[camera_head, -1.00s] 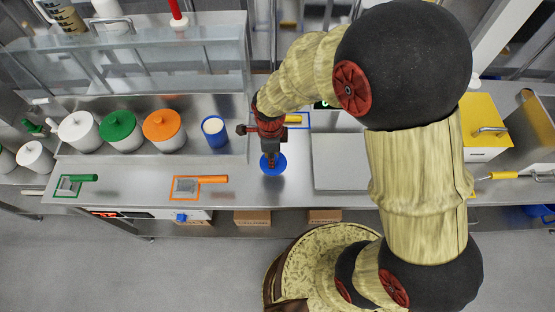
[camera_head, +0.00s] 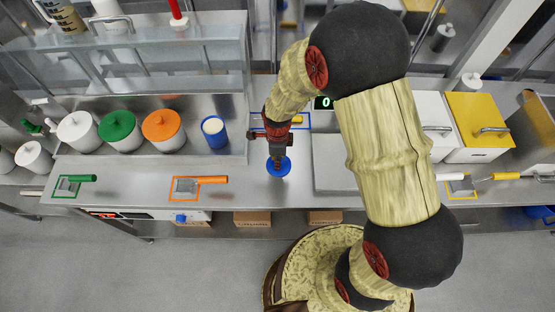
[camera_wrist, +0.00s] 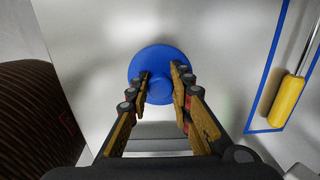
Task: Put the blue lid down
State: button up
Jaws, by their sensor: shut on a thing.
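The blue lid (camera_head: 284,168) is a round disc with a knob, at the front middle of the steel counter. My gripper (camera_head: 278,160) points down over it and is shut on its knob. In the wrist view the lid (camera_wrist: 157,57) shows beyond the fingers of my gripper (camera_wrist: 160,84), which sit on either side of the knob. Whether the lid touches the counter or hangs just above it, I cannot tell. The blue container (camera_head: 214,133) stands open to the left, with white contents.
White, green (camera_head: 118,129) and orange (camera_head: 163,126) lidded containers stand left of the blue one. An orange-handled tool (camera_head: 200,182) lies in an orange outline. A yellow-handled tool (camera_wrist: 288,102) lies in a blue outline right of the lid. Counter around the lid is clear.

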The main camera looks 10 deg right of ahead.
jog(key=shift+f, duration=0.2)
jog(key=o, duration=0.9)
jog(key=shift+r, duration=0.15)
jog(key=s+d+r+n+t, duration=0.1)
jog(key=d+r+n, duration=0.15)
jog(key=r, duration=0.65)
jog(key=s+d+r+n+t+p, duration=0.1)
jog(key=s+r+n, duration=0.15)
jog(key=r, duration=0.65)
jog(key=s+d+r+n+t, duration=0.15)
jog(key=r+n, duration=0.25)
jog(key=r, duration=0.6)
jog(key=s+d+r+n, duration=0.1)
jog(key=s+r+n, duration=0.2)
jog(key=s+d+r+n+t, duration=0.1)
jog(key=s+d+r+n, duration=0.1)
jog(key=s+r+n, duration=0.1)
jog(key=s+d+r+n+t, duration=0.1)
jog(key=s+r+n, duration=0.2)
jog(key=s+n, duration=0.1)
jog(key=shift+s+d+r+n, duration=0.2)
jog(key=shift+s+d+n, duration=0.1)
jog(key=shift+n, duration=0.3)
